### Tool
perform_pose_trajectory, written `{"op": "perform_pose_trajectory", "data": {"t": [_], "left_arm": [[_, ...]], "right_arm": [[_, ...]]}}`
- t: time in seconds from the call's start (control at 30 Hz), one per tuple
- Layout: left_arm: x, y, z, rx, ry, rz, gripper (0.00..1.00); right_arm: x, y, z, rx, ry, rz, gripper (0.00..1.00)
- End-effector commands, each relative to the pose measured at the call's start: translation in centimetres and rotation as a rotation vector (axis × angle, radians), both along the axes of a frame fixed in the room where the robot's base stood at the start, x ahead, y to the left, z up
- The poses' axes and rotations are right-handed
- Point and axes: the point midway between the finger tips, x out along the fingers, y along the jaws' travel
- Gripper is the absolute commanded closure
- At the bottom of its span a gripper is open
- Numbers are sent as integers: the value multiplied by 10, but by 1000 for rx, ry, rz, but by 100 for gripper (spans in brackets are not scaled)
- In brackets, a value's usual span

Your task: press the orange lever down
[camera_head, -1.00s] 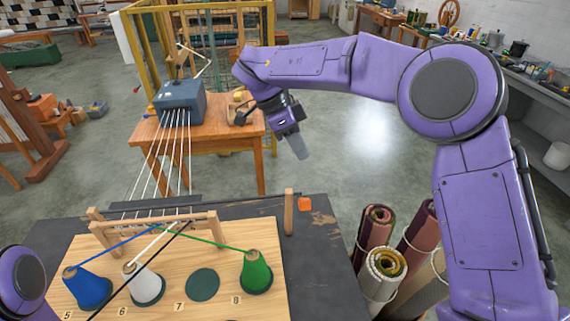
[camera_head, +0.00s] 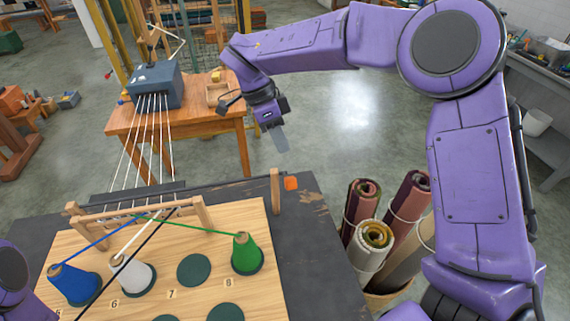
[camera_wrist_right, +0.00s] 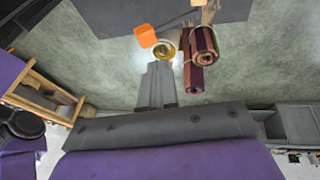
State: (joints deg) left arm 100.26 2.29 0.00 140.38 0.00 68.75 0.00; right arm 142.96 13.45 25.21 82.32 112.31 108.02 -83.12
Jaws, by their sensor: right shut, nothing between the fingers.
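The orange lever end (camera_head: 291,183) shows as a small orange block at the dark table's right side, just right of an upright wooden post. It also shows in the right wrist view (camera_wrist_right: 144,36), beyond the fingertips. My right gripper (camera_head: 281,146) is shut and empty, its grey fingers pointing down. In the head picture the fingertips are above the orange block, with a visible gap. The wrist view shows the closed fingers (camera_wrist_right: 158,72) apart from the block. The lever's arm or pivot is hard to make out. My left gripper is out of view.
The wooden post (camera_head: 275,191) stands close to the orange block. A pegboard (camera_head: 185,215) holds blue, white and green cones with strands running through a wooden rack. Rolled textiles (camera_head: 375,235) stand in a basket at right. A blue-grey box (camera_head: 155,85) sits on a wooden table behind.

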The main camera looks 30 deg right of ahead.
Motion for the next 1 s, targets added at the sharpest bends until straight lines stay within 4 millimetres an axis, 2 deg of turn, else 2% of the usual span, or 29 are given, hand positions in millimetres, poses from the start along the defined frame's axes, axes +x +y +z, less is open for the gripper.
{"op": "perform_pose_trajectory", "data": {"t": [0.1, 0.33, 0.77, 1.0], "left_arm": [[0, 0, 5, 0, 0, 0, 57], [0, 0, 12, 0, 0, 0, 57], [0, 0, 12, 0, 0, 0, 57], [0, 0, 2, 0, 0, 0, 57]], "right_arm": [[-8, -6, -22, 0, 4, 0, 100], [-24, -1, -49, -1, -1, -1, 100], [-27, 0, -56, 0, -5, -1, 100], [-20, 6, -61, -17, -76, 11, 100]]}}
